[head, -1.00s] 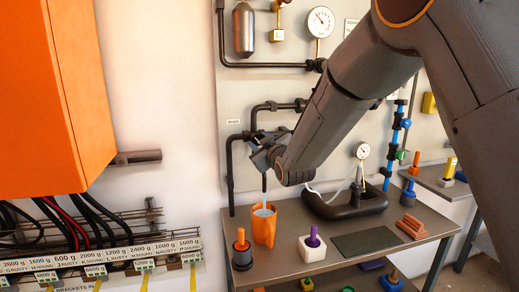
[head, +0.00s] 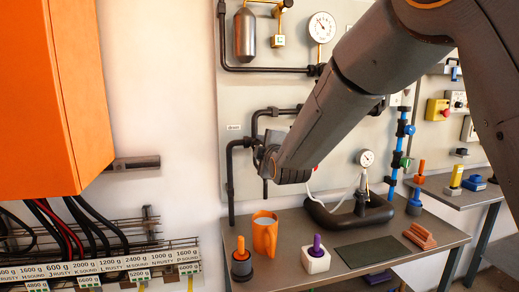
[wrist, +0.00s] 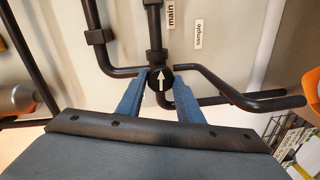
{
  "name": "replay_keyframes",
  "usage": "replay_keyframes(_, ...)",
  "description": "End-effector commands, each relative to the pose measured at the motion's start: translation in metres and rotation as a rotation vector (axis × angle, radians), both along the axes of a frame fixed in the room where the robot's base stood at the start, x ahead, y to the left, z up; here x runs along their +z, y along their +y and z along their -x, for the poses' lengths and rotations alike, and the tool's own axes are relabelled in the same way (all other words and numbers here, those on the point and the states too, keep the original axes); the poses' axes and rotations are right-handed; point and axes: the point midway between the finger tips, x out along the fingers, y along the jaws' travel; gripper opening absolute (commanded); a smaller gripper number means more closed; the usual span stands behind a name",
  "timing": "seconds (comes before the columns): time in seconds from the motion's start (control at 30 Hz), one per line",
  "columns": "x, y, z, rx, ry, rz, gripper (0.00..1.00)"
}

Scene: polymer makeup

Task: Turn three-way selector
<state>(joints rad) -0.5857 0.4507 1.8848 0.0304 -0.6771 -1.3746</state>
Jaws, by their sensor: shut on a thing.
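The three-way selector (wrist: 161,83) is a round black knob with a white arrow, at a junction of dark pipes on the grey panel. In the wrist view its arrow points up, along the pipe beside the "main" label (wrist: 171,14). A "sample" label (wrist: 198,33) sits to the right, above a bent pipe. My gripper (wrist: 160,78) has its two blue fingers on either side of the knob, shut on it. In the head view my gripper (head: 266,158) is at the panel pipes, and my arm hides the selector.
Below is a bench (head: 300,266) with an orange mug (head: 265,236), a purple-handled white block (head: 316,258) and an orange-handled dark piece (head: 241,262). A pressure gauge (head: 321,27) is above. An orange cabinet (head: 45,90) and cable rack (head: 110,265) are left.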

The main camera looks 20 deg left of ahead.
Motion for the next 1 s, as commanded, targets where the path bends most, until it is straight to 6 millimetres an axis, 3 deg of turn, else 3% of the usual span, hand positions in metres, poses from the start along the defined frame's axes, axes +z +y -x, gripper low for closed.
replay_keyframes(0.7, -0.0019, 0.0026, 0.0023, 0.005, -0.038, 0.069, 0.11)
replay_keyframes(0.73, -0.0019, 0.0026, 0.0023, 0.005, -0.038, 0.069, 0.36)
replay_keyframes(0.8, -0.0017, 0.0022, 0.0019, 0.005, -0.038, 0.069, 0.48)
replay_keyframes(0.83, -0.0015, 0.0017, 0.0016, 0.004, -0.039, 0.068, 0.52)
replay_keyframes(1.0, -0.0010, -0.0004, 0.0001, 0.000, -0.039, 0.067, 0.52)
